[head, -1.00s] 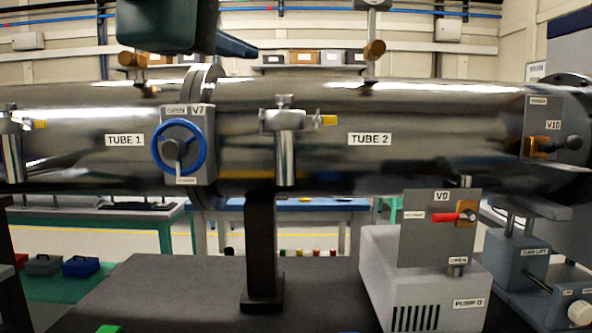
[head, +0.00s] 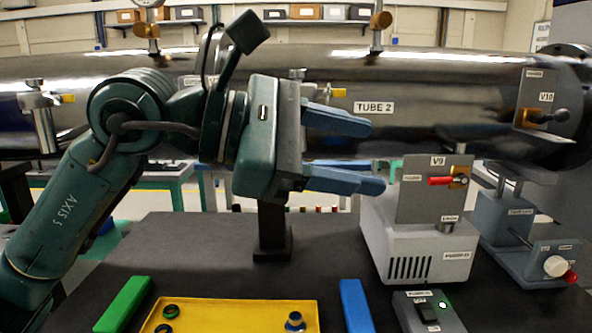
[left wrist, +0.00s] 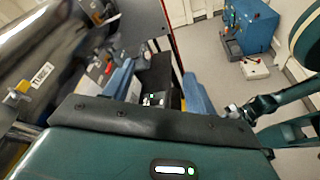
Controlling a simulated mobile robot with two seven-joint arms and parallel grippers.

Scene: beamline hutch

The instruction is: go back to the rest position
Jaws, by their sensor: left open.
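My left arm comes in from the left in the head view. Its gripper (head: 345,154) is open and empty, with two blue fingers pointing right, one above the other. It is in front of the steel beam tube marked TUBE 2 (head: 440,90) and hides the V7 valve area and part of the tube. In the left wrist view the blue fingers (left wrist: 157,88) stand wide apart with nothing held between them. My right gripper is not clearly in either view.
The V9 panel (head: 432,205) on a grey pump box (head: 415,240) stands right of the fingers. A yellow tray (head: 235,312) with small parts lies on the black table (head: 190,240), between a green block (head: 124,303) and a blue block (head: 356,305). A control box (head: 428,312) is at front right.

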